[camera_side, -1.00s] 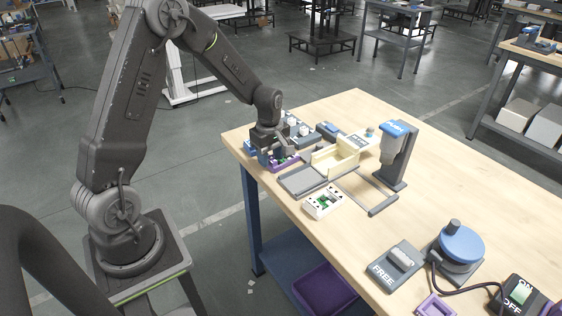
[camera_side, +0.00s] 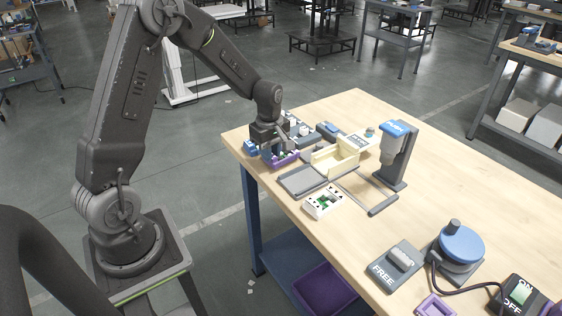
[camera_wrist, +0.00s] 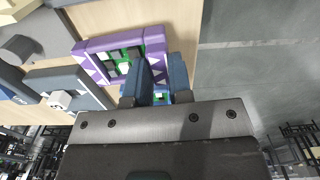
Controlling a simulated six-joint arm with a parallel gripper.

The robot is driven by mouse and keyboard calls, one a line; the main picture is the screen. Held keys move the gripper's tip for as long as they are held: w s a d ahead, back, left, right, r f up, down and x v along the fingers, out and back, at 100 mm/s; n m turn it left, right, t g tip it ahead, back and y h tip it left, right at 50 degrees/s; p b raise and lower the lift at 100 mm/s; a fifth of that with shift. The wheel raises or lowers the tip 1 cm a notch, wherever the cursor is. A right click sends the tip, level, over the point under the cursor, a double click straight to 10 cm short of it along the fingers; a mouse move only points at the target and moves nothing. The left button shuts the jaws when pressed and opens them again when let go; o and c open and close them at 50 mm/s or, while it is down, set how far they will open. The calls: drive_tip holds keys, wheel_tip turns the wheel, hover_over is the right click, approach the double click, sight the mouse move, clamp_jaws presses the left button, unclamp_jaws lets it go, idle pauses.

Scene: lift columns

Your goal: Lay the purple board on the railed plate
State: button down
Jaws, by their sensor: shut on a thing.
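The purple board (camera_side: 286,158) lies near the table's far left corner, and its purple frame with a green centre also shows in the wrist view (camera_wrist: 95,48). My gripper (camera_side: 272,151) is low over it. In the wrist view, the two blue-grey fingers of my gripper (camera_wrist: 163,62) are shut on the board's right edge. Whether the board touches the table cannot be told. A grey plate with raised edges (camera_side: 302,181), which looks like the railed plate, lies empty just in front of the board.
A cream open bin (camera_side: 335,157) stands right of the board. A white box with a green board (camera_side: 323,203) lies in front of the grey plate. A blue-topped stand (camera_side: 396,145) rises further right. Grey and blue fixtures crowd behind my gripper.

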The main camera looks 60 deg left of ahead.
drive_tip(key=shift+r, duration=2.3)
drive_tip(key=d+r, duration=0.3)
drive_tip(key=d, duration=0.7)
drive_tip(key=shift+m, duration=0.4)
drive_tip(key=shift+f, duration=3.3)
drive_tip(key=shift+f, duration=0.55)
